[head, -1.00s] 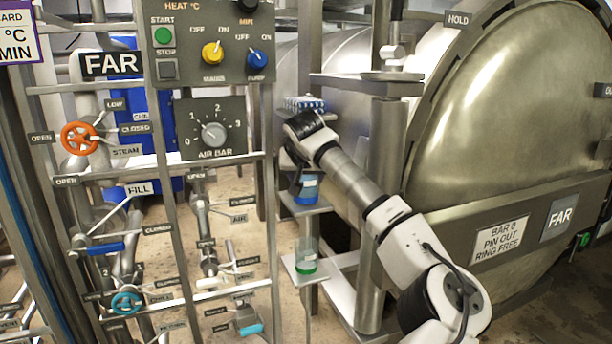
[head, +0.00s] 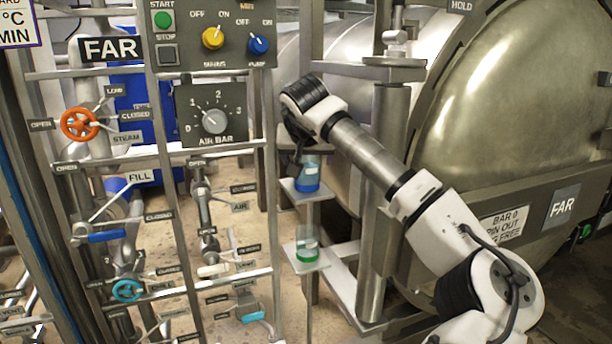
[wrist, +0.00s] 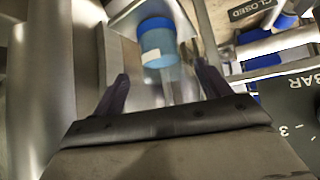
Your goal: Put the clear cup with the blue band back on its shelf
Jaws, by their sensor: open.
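The clear cup with the blue band (head: 308,174) stands upright on a small upper shelf plate (head: 291,187) fixed to a thin post. A white label shows on it. In the wrist view the cup (wrist: 158,44) is beyond the fingertips, in line with the gap between them and apart from them. My gripper (head: 297,153) is just above and slightly left of the cup in the head view, partly dark and hard to make out. In the wrist view its two fingers (wrist: 161,78) are spread, with nothing between them.
A clear cup with a green band (head: 307,247) stands on the lower shelf plate (head: 321,263). The valve panel (head: 212,115) stands close on the left. The steel vessel (head: 480,110) and a thick post (head: 382,190) are on the right.

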